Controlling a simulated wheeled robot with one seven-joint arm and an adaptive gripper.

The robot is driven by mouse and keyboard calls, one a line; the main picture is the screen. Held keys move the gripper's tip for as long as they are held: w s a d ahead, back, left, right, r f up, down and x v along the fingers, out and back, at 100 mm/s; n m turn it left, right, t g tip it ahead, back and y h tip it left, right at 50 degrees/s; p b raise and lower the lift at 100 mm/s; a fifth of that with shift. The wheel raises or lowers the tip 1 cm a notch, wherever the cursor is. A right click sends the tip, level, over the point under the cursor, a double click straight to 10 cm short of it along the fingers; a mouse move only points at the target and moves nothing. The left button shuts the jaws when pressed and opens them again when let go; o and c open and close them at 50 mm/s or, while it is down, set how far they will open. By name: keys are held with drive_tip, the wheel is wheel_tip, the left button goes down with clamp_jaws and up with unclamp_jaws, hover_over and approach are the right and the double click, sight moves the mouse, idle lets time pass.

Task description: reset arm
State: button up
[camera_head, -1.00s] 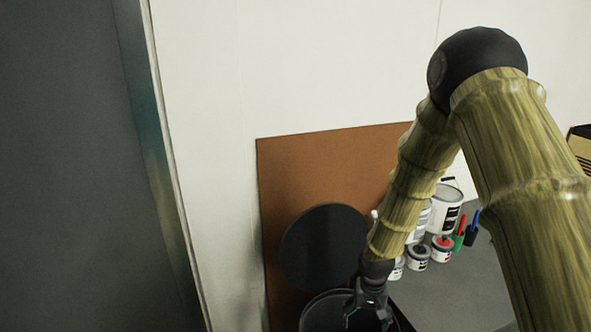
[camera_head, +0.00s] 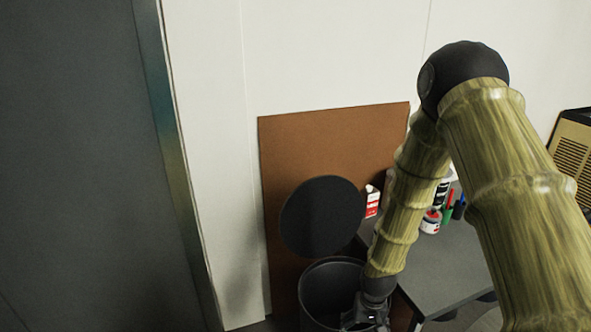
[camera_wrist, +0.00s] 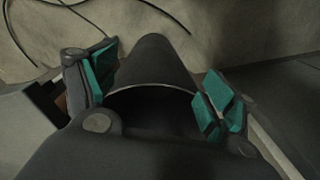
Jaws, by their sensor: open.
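My gripper (camera_head: 365,318) is low in the head view, at the end of my bamboo-textured arm. It is over or beside the right rim of a dark round bin (camera_head: 322,283); I cannot tell which. In the wrist view my gripper (camera_wrist: 152,92) shows its teal finger pads spread apart with nothing held between them. The dark bin (camera_wrist: 153,62) shows beyond and between the fingers. The fingertips are partly cut off at the bottom of the head view.
The bin's round lid (camera_head: 322,216) stands up against a brown board (camera_head: 335,137) on the white wall. A grey table (camera_head: 450,262) at right bears paint cans (camera_head: 431,221) and a red-white carton (camera_head: 372,200). A tan slatted box (camera_head: 574,152) is farther right. A grey door (camera_head: 80,160) fills the left.

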drive_tip(key=s+d+f, duration=0.1)
drive_tip(key=s+f, duration=0.2)
drive_tip(key=s, duration=0.7)
drive_tip(key=s+d+f, duration=0.1)
drive_tip(key=s+f, duration=0.3)
drive_tip(key=s, duration=0.6)
drive_tip(key=s+d+f+n, duration=0.1)
drive_tip(key=s+f, duration=0.3)
drive_tip(key=s, duration=0.6)
drive_tip(key=shift+s+d, duration=0.15)
drive_tip(key=shift+d, duration=0.25)
